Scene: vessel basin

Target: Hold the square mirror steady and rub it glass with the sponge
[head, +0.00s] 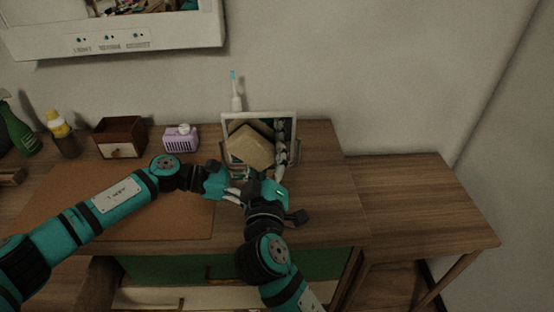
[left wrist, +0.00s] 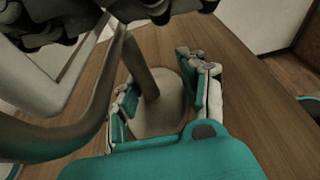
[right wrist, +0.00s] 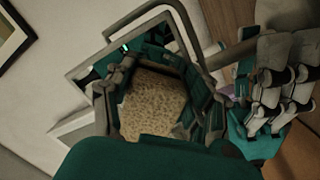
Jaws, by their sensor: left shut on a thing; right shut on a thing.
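The square mirror (head: 259,114) stands upright on the desk near the wall, its pale frame facing me. My left gripper (head: 229,188) is at its foot. In the left wrist view my left gripper (left wrist: 158,92) is shut on the mirror's stand post (left wrist: 143,76), just above the round base (left wrist: 158,119). My right gripper (head: 264,182) is in front of the glass. In the right wrist view it is shut on the beige sponge (right wrist: 154,106), with the mirror frame (right wrist: 92,66) close behind. I cannot tell whether the sponge touches the glass.
A white toothbrush (head: 236,95) stands behind the mirror. To the left are a purple box (head: 180,140), a brown wooden box (head: 119,138), a yellow-topped bottle (head: 61,130) and a green bottle (head: 19,133). A cork mat (head: 120,208) lies on the desk. The lower side table (head: 420,195) is clear.

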